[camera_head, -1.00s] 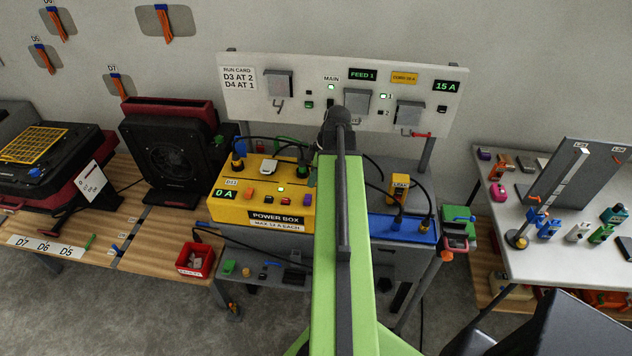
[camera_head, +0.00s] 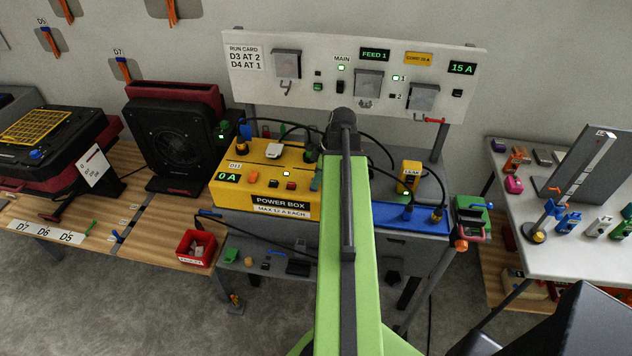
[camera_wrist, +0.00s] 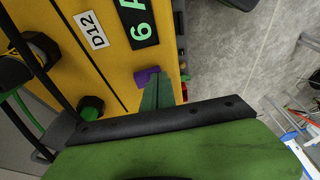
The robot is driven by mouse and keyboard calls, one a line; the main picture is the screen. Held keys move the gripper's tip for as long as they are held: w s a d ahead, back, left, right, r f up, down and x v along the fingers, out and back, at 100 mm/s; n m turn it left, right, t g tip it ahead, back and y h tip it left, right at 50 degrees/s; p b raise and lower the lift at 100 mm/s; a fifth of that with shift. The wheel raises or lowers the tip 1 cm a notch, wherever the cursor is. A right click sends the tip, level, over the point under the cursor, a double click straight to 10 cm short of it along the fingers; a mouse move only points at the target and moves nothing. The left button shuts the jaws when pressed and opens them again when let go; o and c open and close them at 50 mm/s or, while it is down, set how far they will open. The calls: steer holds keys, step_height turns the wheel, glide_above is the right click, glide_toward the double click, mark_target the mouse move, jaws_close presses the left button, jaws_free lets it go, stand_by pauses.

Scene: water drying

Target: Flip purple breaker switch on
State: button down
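The purple breaker switch (camera_wrist: 147,76) sits on the yellow face of the power box in the wrist view, below the D12 label (camera_wrist: 91,31) and a green-lit display (camera_wrist: 138,20). My gripper (camera_wrist: 160,77) has its green fingers together, with the tips right at the switch's right side; I cannot tell whether they touch it. Part of the switch may be hidden by the fingers. In the head view the power box (camera_head: 228,193) stands on the bench, and my green arm covers its right part.
Black cables and plugs (camera_wrist: 90,108) lie close left of the fingers. A blue strip (camera_head: 390,215) lies right of my arm, near a yellow leak box (camera_head: 411,174). A panel (camera_head: 240,83) with switches stands behind. A red bin (camera_head: 196,262) is at the front left.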

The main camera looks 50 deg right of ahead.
steer(key=shift+w+d+r, duration=0.15)
steer(key=shift+w+d, duration=0.3)
steer(key=shift+d, duration=0.3)
steer(key=shift+a+r+p, duration=0.15)
steer(key=shift+r+p, duration=0.4)
steer(key=shift+p, duration=0.2)
steer(key=s+a+p+v, duration=0.1)
steer(key=a+p+v, duration=0.1)
steer(key=p+v, duration=1)
steer(key=shift+a+r, duration=0.3)
steer(key=shift+r, duration=0.15)
